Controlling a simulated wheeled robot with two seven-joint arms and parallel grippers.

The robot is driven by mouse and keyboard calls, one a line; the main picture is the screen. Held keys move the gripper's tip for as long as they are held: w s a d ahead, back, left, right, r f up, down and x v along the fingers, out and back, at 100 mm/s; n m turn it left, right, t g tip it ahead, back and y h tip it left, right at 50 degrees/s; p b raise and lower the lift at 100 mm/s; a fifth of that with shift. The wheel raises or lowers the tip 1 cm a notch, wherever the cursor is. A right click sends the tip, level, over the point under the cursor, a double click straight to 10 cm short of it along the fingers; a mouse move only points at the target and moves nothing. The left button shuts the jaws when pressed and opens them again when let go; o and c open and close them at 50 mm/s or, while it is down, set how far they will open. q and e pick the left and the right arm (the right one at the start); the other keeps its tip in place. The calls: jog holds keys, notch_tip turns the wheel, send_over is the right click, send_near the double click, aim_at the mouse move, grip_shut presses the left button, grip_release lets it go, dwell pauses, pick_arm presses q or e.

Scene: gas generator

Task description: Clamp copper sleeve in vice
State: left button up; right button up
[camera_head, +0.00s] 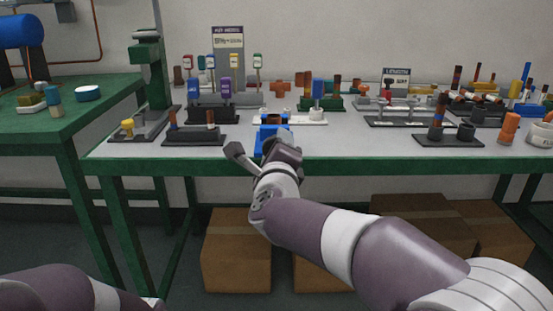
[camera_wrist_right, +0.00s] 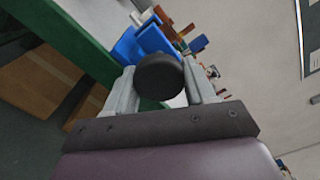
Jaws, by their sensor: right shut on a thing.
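The blue vice (camera_head: 263,134) stands at the front edge of the table, and its blue body also shows in the right wrist view (camera_wrist_right: 140,42). My right gripper (camera_head: 258,155) is in front of the vice. In the right wrist view its fingers are shut on a round black knob (camera_wrist_right: 158,77) on the near side of the vice. A small brown-copper piece (camera_wrist_right: 168,31) shows by the vice's jaws; I cannot tell whether it is the sleeve or whether the jaws touch it. My left gripper is out of view.
The white-topped table (camera_head: 340,146) has green edges and holds several racks of parts, including a dark stand (camera_head: 196,137) left of the vice and another (camera_head: 450,138) at the right. Cardboard boxes (camera_head: 236,252) sit underneath. A green bench (camera_head: 60,120) stands at the left.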

jog(key=shift+f+m+b, duration=0.1)
jog(key=shift+m+b, duration=0.2)
jog(key=shift+m, duration=0.1)
jog(key=o, duration=1)
jog(key=shift+c, duration=0.2)
jog(key=s+p, duration=0.3)
jog(key=s, duration=0.9)
jog(key=shift+s, duration=0.3)
